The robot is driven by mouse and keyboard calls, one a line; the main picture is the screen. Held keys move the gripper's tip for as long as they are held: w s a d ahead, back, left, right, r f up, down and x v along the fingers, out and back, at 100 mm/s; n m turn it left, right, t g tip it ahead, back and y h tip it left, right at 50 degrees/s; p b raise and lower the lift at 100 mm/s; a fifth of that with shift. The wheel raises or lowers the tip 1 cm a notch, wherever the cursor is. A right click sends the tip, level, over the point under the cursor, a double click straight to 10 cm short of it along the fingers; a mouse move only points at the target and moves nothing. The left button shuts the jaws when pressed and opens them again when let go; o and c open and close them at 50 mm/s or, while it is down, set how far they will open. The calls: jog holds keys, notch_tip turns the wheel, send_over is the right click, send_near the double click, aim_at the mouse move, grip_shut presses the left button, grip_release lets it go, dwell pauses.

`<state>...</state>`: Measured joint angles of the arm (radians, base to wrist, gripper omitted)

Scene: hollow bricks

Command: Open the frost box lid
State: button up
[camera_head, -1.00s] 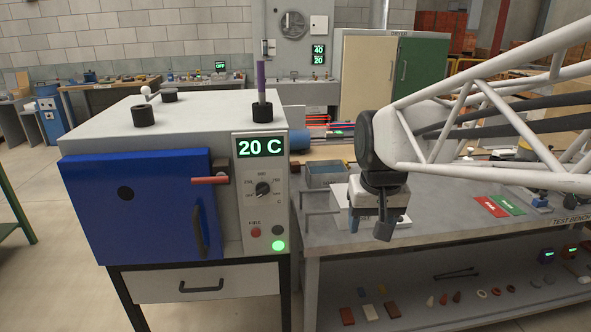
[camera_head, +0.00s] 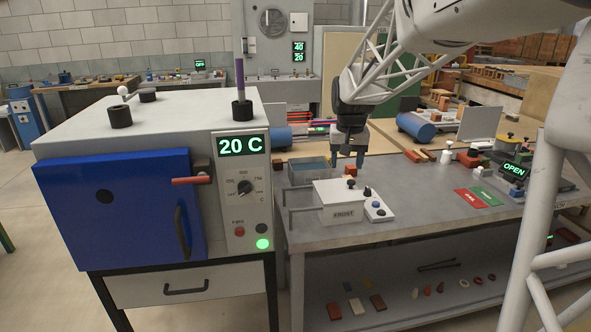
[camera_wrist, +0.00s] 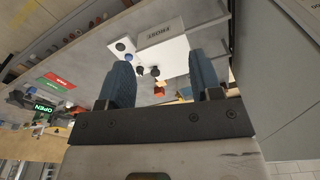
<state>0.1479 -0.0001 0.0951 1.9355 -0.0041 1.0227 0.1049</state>
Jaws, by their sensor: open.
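The frost box (camera_head: 343,213) is a white box labelled FROST on the bench, right of the blue-doored kiln. Its lid (camera_head: 335,190) looks closed, with a small dark knob (camera_head: 351,184) on top. A small control panel with a blue button (camera_head: 379,207) adjoins its right side. My gripper (camera_head: 348,163) points down above the back of the box, apart from the knob. In the wrist view my two blue-grey fingers (camera_wrist: 158,80) are spread with nothing between them. The frost box (camera_wrist: 162,45) shows beyond them.
The kiln (camera_head: 120,205) with its red handle stands close on the left. A clear water tank (camera_head: 308,172) sits behind the box. Red and green cards (camera_head: 480,198) lie to the right, with bare bench (camera_head: 425,210) between.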

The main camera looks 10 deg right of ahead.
jog(key=w+d+f+m, duration=0.1)
jog(key=w+d+f, duration=0.15)
jog(key=w, duration=0.35)
jog(key=w+d+f, duration=0.2)
jog(key=w+d, duration=0.1)
jog(key=w, duration=0.3)
jog(key=g, duration=0.1)
send_over(351, 181)
jog(key=shift+m, duration=0.4)
notch_tip(351, 181, down, 6)
jog(key=shift+f, duration=0.1)
jog(key=shift+f, duration=0.2)
jog(key=shift+f, duration=3.7)
jog(key=shift+c, duration=0.4)
grip_shut()
